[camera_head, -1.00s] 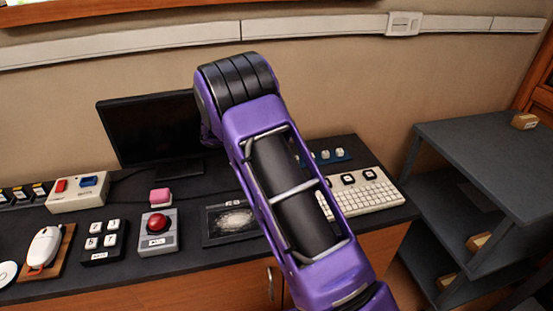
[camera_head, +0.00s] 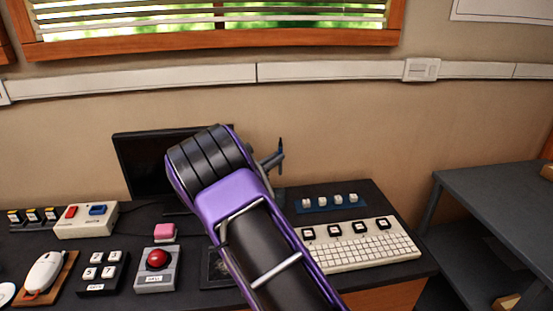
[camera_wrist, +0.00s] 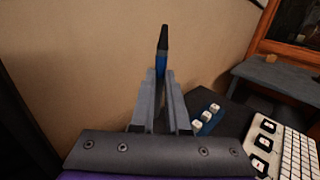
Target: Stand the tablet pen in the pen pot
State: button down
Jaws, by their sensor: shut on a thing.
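My gripper (camera_head: 270,160) shows just right of my purple arm in the head view, raised above the desk in front of the wall. It is shut on the tablet pen (camera_head: 280,149), a thin dark stick that looks roughly upright. In the wrist view the pen (camera_wrist: 162,48) has a black end and a blue part between the fingertips (camera_wrist: 160,75), and points up and away from the gripper. I see no pen pot in either view; my arm hides part of the desk. The dark drawing tablet (camera_head: 212,272) is partly covered by my arm.
A black monitor (camera_head: 140,160) stands behind my arm. A white keyboard (camera_head: 372,250) and a blue key strip (camera_head: 318,205) lie to the right. A grey shelf (camera_head: 500,190) stands at right.

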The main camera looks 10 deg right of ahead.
notch_tip(320, 180, down, 10)
jog(key=b, duration=0.6)
dwell(0.4)
jog(key=c, duration=0.8)
grip_release()
jog(key=shift+c, duration=0.2)
jog(key=p+v, duration=0.1)
jog(key=v, duration=1.6)
jog(key=shift+s+a+r, duration=0.15)
jog(key=shift+r, duration=0.05)
